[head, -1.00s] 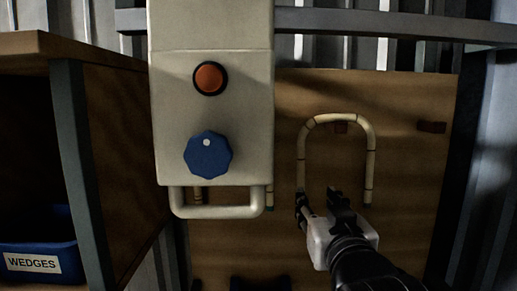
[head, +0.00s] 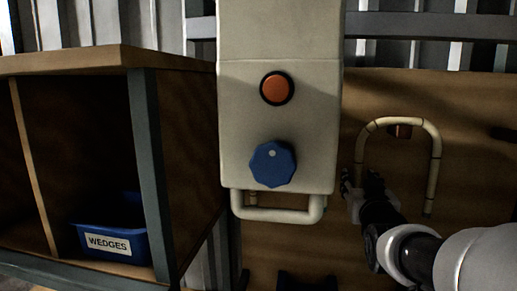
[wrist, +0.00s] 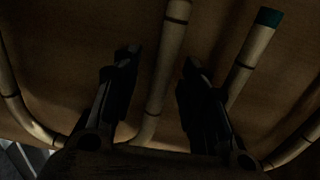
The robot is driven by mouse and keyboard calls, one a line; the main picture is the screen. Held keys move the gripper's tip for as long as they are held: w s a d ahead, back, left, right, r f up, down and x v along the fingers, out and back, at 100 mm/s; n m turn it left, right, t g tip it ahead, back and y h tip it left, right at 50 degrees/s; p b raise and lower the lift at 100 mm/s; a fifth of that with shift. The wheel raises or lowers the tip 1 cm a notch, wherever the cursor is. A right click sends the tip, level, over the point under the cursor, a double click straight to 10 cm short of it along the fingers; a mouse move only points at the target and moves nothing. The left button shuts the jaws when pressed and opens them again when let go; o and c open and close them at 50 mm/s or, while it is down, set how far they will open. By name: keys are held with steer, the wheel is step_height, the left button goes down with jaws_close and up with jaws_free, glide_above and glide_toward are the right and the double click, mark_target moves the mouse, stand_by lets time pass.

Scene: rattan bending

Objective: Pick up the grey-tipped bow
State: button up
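A pale cane bow (head: 437,165) with dark bands hangs as an upside-down U over a brown peg on the board. Another cane leg (wrist: 252,48) with a teal tip is right of the fingers there. In the head view the control box hides most of that second bow.
A pale control box (head: 235,150) with an orange button (head: 277,88), blue knob (head: 271,164) and bar handle (head: 277,214) stands left of my gripper. A wooden shelf (head: 110,62) with a blue wedges bin (head: 140,243) is further left. Another brown peg (head: 503,134) is right of the bow.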

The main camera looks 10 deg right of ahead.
steer(key=shift+x, duration=0.9)
steer(key=shift+s+a, duration=0.1)
steer(key=shift+s, duration=0.1)
steer(key=shift+c, duration=0.4)
jaws_close()
